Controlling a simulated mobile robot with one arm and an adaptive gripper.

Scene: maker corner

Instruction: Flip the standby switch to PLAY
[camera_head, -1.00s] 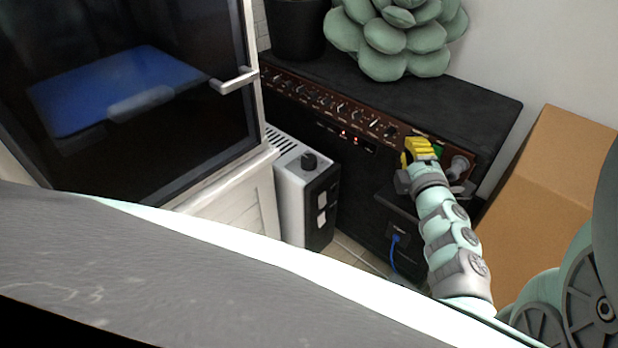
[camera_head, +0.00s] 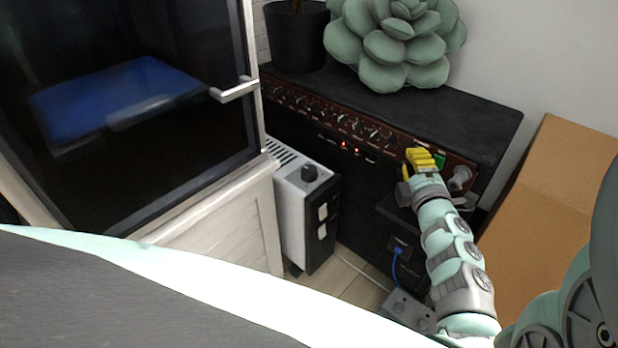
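A black amplifier (camera_head: 340,185) with a brown control panel stands against the wall. Its panel has a row of knobs, with small red lights (camera_head: 350,148) and dark switches below them. I cannot read the labels or tell the standby switch's position. My gripper (camera_head: 421,160), with yellow fingers, is at the right part of the panel, very close to its face. A green patch (camera_head: 440,160) shows just right of the fingers. The fingers and wrist hide part of the panel, and I cannot tell whether they touch it or how far they are open.
A green succulent (camera_head: 392,45) and a dark pot (camera_head: 297,35) stand on the amplifier. A white-and-black heater-like box (camera_head: 303,195) stands before it. A cabinet with a dark glass door and handle (camera_head: 234,89) is at left. A cardboard box (camera_head: 550,200) is at right.

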